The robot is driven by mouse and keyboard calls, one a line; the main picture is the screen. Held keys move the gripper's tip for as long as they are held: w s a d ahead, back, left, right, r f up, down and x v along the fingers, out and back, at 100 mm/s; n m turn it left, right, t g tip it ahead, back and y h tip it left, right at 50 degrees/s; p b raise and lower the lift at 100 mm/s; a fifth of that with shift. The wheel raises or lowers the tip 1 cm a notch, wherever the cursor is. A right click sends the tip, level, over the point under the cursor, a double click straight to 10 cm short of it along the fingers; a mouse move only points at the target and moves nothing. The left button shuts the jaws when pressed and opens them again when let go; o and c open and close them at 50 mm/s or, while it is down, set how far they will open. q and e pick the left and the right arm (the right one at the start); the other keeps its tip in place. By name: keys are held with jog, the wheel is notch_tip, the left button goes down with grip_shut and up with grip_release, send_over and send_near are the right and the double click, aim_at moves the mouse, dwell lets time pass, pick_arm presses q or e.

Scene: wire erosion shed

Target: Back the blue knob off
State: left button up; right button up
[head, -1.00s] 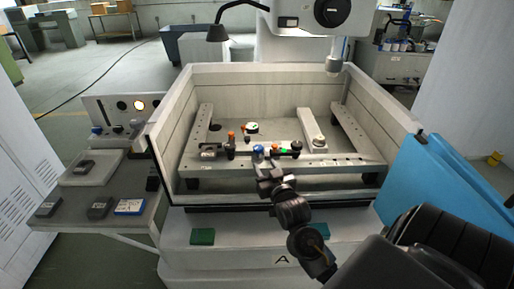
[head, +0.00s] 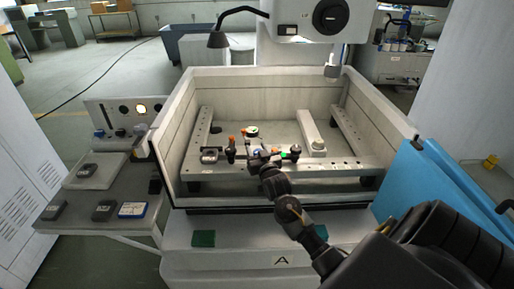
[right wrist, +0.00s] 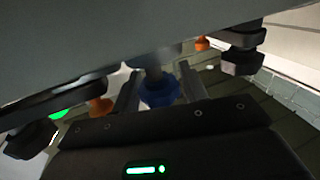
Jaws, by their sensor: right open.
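The blue knob (right wrist: 160,93) shows in the right wrist view between the two fingers of my right gripper (right wrist: 160,88). A grey shaft meets the knob from above. I cannot tell whether either finger touches it. In the head view the right gripper (head: 258,160) is at the front rail of the tank, and only a bit of the blue knob (head: 257,152) shows behind it. The right gripper is open. My left gripper is not in view.
Orange-topped dark fittings (head: 231,150) stand on the rail left of the knob, with a black knob (head: 295,149) to its right. The tank (head: 160,150) has raised walls around the rails. A side shelf (head: 75,222) holds several small boxes. The tank's floor behind the rail is largely clear.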

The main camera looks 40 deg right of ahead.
jog(key=shift+w, duration=0.15)
jog(key=shift+c, duration=0.2)
jog(key=c, duration=0.7)
jog(key=shift+o, duration=0.2)
